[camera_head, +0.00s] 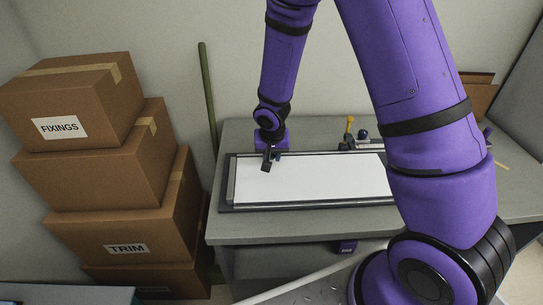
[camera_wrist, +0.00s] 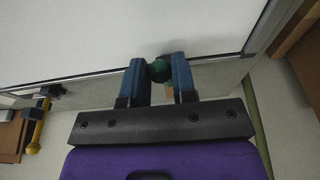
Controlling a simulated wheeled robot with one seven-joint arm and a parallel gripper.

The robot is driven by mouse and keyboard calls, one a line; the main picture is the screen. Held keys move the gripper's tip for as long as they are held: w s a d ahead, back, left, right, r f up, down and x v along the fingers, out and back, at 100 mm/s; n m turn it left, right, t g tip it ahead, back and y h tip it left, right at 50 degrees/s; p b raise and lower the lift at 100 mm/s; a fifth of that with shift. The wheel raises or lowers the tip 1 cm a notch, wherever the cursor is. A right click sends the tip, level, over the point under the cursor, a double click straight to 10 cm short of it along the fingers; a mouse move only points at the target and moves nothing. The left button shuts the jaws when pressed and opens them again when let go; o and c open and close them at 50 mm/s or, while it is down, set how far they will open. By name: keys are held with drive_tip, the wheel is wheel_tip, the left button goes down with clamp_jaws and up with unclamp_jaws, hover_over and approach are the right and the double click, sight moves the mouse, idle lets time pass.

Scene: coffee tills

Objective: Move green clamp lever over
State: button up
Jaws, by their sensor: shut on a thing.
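My gripper (camera_head: 268,160) is over the left end of a white panel (camera_head: 320,180), which lies in a dark-edged frame on the workbench. In the wrist view, the two blue fingers of my gripper (camera_wrist: 158,78) are shut on the round green knob of the green clamp lever (camera_wrist: 158,70). The rest of that lever is mostly hidden by the fingers. In the head view the gripper and wrist cover the green lever. The white panel also fills the upper part of the wrist view (camera_wrist: 80,35).
A yellow-handled lever (camera_head: 349,125) stands at the panel's back edge, also seen in the wrist view (camera_wrist: 37,130). A thin green pole (camera_head: 207,95) stands left of the workbench (camera_head: 235,232). Stacked cartons (camera_head: 95,180) fill the left side. My arm covers the right of the bench.

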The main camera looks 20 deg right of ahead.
drive_tip(key=shift+w+d+r, duration=0.1)
drive_tip(key=shift+w+r, duration=0.2)
drive_tip(key=shift+r, duration=0.25)
drive_tip(key=shift+w+r, duration=0.25)
drive_tip(key=shift+r, duration=0.3)
drive_tip(key=shift+r, duration=0.1)
drive_tip(key=shift+w+d+r, duration=0.15)
drive_tip(key=shift+w+r, duration=0.3)
drive_tip(key=shift+r, duration=0.1)
drive_tip(key=shift+w+d+r, duration=0.15)
drive_tip(key=shift+w+r, duration=0.3)
drive_tip(key=shift+r, duration=0.05)
drive_tip(key=shift+w, duration=0.1)
drive_tip(key=shift+w+d+r, duration=0.2)
drive_tip(key=shift+w+r, duration=0.25)
drive_tip(key=shift+w, duration=0.1)
drive_tip(key=shift+w+d+r, duration=0.2)
drive_tip(key=shift+w+r, duration=0.25)
drive_tip(key=shift+w, duration=0.1)
